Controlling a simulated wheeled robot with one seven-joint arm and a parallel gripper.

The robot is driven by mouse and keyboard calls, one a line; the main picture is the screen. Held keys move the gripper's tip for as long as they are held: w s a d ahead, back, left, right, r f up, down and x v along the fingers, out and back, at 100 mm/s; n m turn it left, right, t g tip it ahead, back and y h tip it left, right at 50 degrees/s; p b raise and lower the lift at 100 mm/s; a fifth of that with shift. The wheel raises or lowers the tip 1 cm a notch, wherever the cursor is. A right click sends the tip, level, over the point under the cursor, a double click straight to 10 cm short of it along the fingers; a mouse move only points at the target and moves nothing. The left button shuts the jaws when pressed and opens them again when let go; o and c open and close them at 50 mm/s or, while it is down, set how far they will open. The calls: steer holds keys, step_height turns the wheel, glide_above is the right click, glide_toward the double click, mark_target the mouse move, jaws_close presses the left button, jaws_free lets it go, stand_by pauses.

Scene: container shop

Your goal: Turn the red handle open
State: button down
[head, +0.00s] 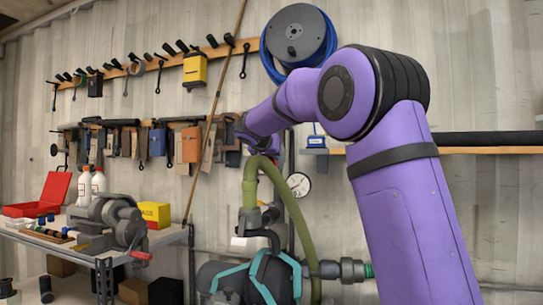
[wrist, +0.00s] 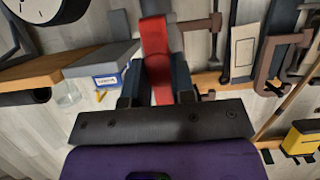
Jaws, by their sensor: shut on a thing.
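The red handle (wrist: 156,52) shows in the wrist view as a broad red bar running from the upper middle down between my fingers. My gripper (wrist: 157,84) is shut on it, with one dark finger on each side. The handle's far end and its pivot cannot be made out clearly. In the head view my purple arm reaches toward the wall beside the green hose (head: 250,182). My fingers and the red handle are hidden there.
A round gauge (head: 299,185) is near the hose, and also shows in the wrist view (wrist: 40,8). A small blue-labelled box (wrist: 104,62) sits on a wooden shelf (wrist: 35,72). Clamps (wrist: 285,55) hang close by. A bench at left holds a grey machine (head: 112,217) with a red-gripped crank.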

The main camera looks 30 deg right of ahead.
stand_by(0.4)
steer(key=c, duration=1)
jaws_free()
steer(key=shift+o, duration=0.2)
steer(key=v, duration=1)
steer(key=shift+s+a, duration=0.25)
steer(key=shift+s, duration=0.1)
steer(key=shift+s, duration=0.1)
